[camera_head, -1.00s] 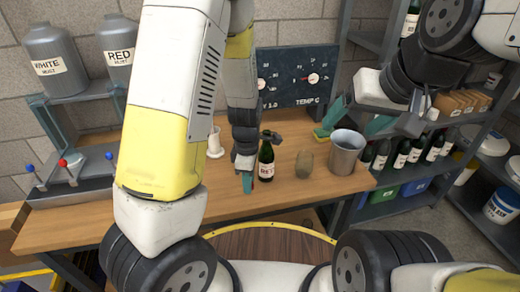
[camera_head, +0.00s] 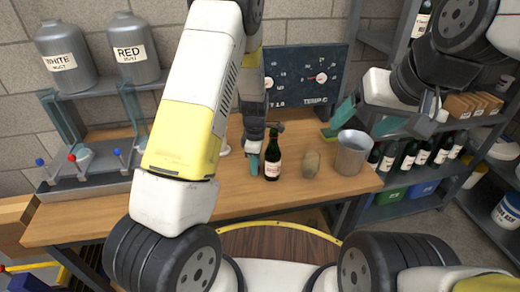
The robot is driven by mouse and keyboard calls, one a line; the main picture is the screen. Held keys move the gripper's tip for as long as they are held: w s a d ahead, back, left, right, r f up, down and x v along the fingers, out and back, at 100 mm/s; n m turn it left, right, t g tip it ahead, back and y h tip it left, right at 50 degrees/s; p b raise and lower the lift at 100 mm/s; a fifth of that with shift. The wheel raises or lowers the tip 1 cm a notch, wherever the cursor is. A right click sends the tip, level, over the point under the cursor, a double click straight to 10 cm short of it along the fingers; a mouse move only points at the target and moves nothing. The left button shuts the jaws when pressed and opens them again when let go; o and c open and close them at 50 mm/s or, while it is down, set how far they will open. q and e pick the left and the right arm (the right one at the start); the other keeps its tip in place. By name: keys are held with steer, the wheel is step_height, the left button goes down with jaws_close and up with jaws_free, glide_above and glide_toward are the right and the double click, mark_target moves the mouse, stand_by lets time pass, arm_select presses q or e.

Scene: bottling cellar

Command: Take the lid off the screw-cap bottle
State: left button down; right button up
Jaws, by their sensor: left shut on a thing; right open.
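The dark green screw-cap bottle (camera_head: 273,158) stands upright on the wooden table, with a pale label low on its body. A dark grey piece (camera_head: 279,126) shows at its top; I cannot tell whether it is the lid or part of my gripper. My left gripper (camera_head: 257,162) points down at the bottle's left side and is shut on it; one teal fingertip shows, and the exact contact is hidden. My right gripper (camera_head: 367,117) is open and empty, up and to the right of the bottle, above the table's back right part.
A brownish glass (camera_head: 311,164) and a metal bucket (camera_head: 352,153) stand right of the bottle. A filling rack (camera_head: 95,165) stands at left, a dial board (camera_head: 300,75) behind. Bottle shelves are at right. The table front is clear.

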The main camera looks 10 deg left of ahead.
arm_select(q)
steer(key=shift+f, duration=0.1)
steer(key=c, duration=1.1)
jaws_free()
step_height(320, 180, up, 12)
steer(key=r, duration=0.1)
steer(key=s+a+r+m+t+h, duration=0.25)
steer(key=s+r+m, duration=0.7)
steer(key=r, duration=0.55)
steer(key=s+a+r+m+t, duration=0.1)
steer(key=s+r+m, duration=0.1)
steer(key=s, duration=0.2)
steer(key=s+a+r+m+t, duration=0.1)
steer(key=s+r+m, duration=0.1)
steer(key=s+m, duration=0.1)
steer(key=s+r+m+t, duration=0.1)
steer(key=s+r+m, duration=0.1)
steer(key=s, duration=0.4)
steer(key=shift+s+a+r+m+t, duration=0.15)
steer(key=shift+a+m+t, duration=0.25)
steer(key=shift+m, duration=0.25)
